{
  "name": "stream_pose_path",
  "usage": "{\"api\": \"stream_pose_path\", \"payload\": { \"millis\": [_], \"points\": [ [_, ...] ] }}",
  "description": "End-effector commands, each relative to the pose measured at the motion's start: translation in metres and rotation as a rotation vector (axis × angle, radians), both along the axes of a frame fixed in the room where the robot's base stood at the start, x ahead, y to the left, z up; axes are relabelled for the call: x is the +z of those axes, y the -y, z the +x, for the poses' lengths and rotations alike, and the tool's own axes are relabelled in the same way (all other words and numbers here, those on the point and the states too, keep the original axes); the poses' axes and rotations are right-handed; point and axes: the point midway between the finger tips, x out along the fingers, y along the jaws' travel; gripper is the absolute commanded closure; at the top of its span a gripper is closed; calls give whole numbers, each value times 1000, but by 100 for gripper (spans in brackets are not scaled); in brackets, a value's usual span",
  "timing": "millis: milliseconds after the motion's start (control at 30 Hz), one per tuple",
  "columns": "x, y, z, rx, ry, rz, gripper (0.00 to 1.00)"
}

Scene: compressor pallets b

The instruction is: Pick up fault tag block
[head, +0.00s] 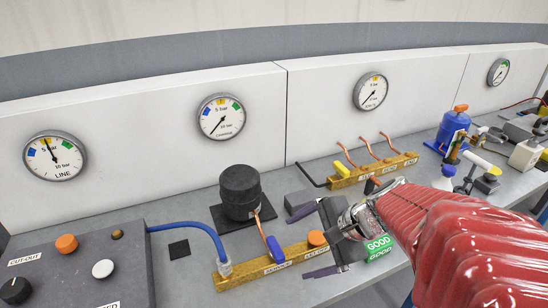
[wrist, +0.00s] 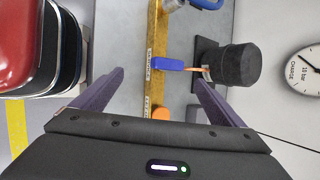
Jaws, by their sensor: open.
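I cannot make out any block marked as a fault tag in either view. A green block with white "GOOD" lettering (head: 378,246) shows at the front of the bench, just right of my gripper in the head view. My gripper (head: 295,248) is open and empty above the front yellow manifold. In the wrist view my gripper (wrist: 160,76) has its two purple fingers spread wide, with the manifold below between them. My red arm hides part of the bench at the right.
The yellow manifold (head: 240,277) carries a blue valve handle (head: 275,249) and an orange knob (head: 317,238). A black compressor (head: 241,192) stands behind it. A second manifold (head: 372,173) and a blue bottle (head: 453,128) stand farther right. A dark control panel (head: 75,255) is at left.

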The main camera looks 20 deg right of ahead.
Motion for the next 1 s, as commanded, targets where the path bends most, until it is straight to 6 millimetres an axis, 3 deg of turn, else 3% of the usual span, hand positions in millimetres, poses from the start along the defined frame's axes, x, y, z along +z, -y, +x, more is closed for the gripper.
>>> {"api": "stream_pose_path", "payload": {
  "millis": [367, 700, 833, 1000],
  "points": [
    [-18, 103, 17, -617, 7, 435, 8],
    [-36, 214, -4, -1118, 89, 790, 8],
    [-40, 234, -11, -1205, 112, 855, 8],
    [-41, 239, -13, -1225, 120, 870, 8]
  ]
}}
